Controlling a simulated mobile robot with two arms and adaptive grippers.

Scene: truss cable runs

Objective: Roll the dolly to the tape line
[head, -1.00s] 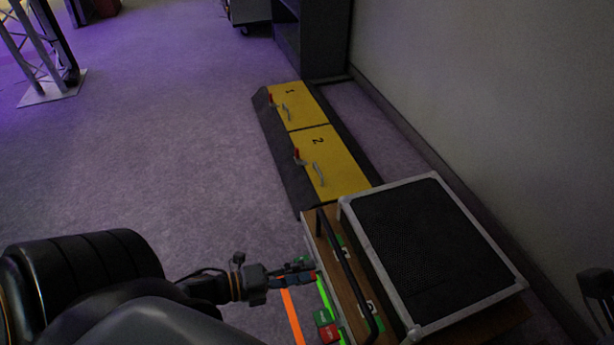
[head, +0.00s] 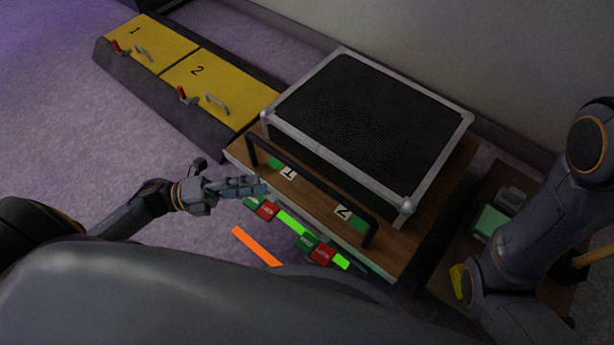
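The dolly is a brown wooden deck (head: 238,150) with a black push bar (head: 315,187) along its near side. A black case with silver edges (head: 375,115) rides on it. Small red and green pedals (head: 315,249) show low at its near side. A bright green strip (head: 291,222) lies close along that side, and an orange tape line (head: 256,247) lies on the floor nearer to me. My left gripper (head: 262,187) is beside the dolly's near left part, near the bar; I cannot tell whether it touches or is open. My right arm shows, but its gripper does not.
A low dark ramp with yellow lids marked 1 (head: 150,42) and 2 (head: 215,85), with red levers, stands just beyond the dolly's left end. A wall (head: 530,60) runs behind. A wooden surface with a green item (head: 489,222) is at right. Carpet at left is clear.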

